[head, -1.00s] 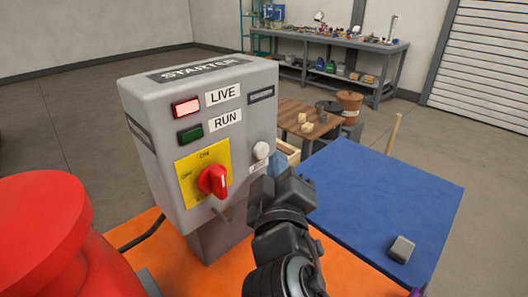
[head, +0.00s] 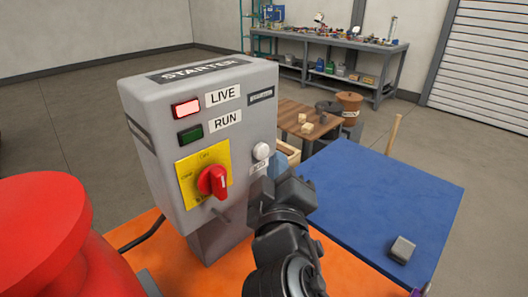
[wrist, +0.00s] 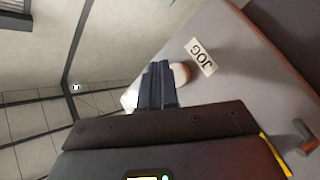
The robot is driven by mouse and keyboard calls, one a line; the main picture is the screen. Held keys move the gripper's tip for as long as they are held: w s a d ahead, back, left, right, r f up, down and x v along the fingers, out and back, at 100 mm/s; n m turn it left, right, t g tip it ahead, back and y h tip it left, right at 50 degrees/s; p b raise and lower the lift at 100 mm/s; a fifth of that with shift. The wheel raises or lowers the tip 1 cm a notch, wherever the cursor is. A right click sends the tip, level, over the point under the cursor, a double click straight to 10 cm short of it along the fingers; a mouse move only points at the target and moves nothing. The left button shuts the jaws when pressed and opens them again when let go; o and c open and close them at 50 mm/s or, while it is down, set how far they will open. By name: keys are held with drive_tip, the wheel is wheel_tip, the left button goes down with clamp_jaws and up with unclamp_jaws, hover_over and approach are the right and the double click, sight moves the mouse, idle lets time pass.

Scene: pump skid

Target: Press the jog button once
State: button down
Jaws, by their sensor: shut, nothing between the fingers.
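The jog button (head: 261,151) is a pale round button on the right of the grey starter box's front (head: 160,205). A JOG label (head: 258,169) sits just below it. My gripper (head: 270,175) is shut and empty, just below and right of the button in the head view. In the wrist view my closed fingertips (wrist: 156,70) are beside the button (wrist: 181,73) and partly cover it. The JOG label (wrist: 201,58) shows clearly there. I cannot tell whether the fingertips touch the button.
The LIVE lamp (head: 187,108) is lit; the green RUN lamp (head: 190,133) looks dark. A red rotary switch (head: 212,181) on a yellow plate is left of my gripper. A red rounded body (head: 45,235) stands front left. A blue table top (head: 385,205) lies right.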

drive_tip(key=shift+a, duration=0.1)
idle(0.7)
drive_tip(key=shift+w+a, duration=0.2)
drive_tip(key=shift+w, duration=0.1)
drive_tip(key=shift+w+a+b, duration=0.3)
idle(0.8)
drive_tip(key=shift+s+d, duration=0.1)
idle(0.4)
drive_tip(key=shift+s+d, duration=0.5)
drive_tip(key=shift+s, duration=0.05)
drive_tip(key=shift+s+d+p, duration=0.65)
drive_tip(key=shift+s+d, duration=1.1)
drive_tip(key=shift+d, duration=0.05)
